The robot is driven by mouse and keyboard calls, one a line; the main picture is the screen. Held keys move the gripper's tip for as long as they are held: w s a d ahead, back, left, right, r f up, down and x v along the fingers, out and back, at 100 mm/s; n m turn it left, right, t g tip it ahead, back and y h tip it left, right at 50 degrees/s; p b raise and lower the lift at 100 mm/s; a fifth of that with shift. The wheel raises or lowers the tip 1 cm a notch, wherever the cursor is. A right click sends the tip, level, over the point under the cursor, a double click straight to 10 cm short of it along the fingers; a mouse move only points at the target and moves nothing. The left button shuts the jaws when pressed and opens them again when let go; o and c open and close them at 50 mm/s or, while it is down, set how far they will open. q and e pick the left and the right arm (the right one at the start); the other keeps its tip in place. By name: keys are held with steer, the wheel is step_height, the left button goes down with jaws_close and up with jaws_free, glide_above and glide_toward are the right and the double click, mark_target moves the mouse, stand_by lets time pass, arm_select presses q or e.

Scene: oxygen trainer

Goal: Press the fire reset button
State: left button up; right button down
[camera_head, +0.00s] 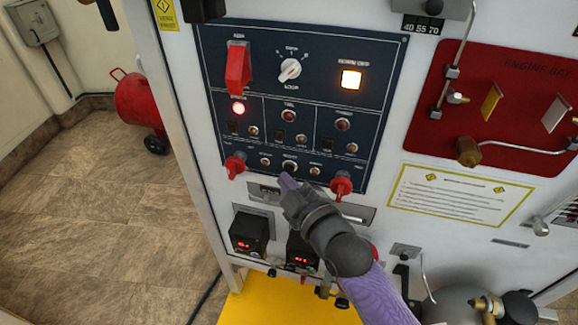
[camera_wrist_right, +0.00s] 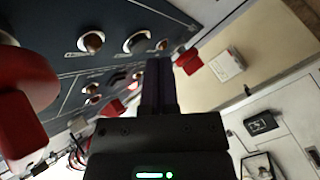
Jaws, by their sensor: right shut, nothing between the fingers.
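The dark blue control panel (camera_head: 385,75) fills the upper middle of the head view. Its bottom row holds small round buttons, including a left one (camera_head: 265,161), a middle one (camera_head: 289,166) and a right one (camera_head: 314,171). Their labels are too small to read, so I cannot tell which is the fire reset button. My right gripper (camera_head: 287,183) is shut and empty, its tip just below the middle button; contact cannot be told. In the right wrist view the shut dark fingers (camera_wrist_right: 160,85) point toward the panel (camera_wrist_right: 115,20). My left gripper is not in view.
Red guarded knobs flank the bottom row, at left (camera_head: 235,165) and right (camera_head: 341,186). A big red switch (camera_head: 238,68), a white rotary knob (camera_head: 289,70) and a lit square button (camera_head: 351,79) sit higher. A red engine bay plate (camera_head: 520,85) is to the right.

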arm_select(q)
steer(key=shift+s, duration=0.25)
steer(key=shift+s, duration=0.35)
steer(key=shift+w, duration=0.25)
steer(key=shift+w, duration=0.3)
arm_select(e)
steer(key=shift+w+d, duration=0.15)
steer(key=shift+w, duration=0.25)
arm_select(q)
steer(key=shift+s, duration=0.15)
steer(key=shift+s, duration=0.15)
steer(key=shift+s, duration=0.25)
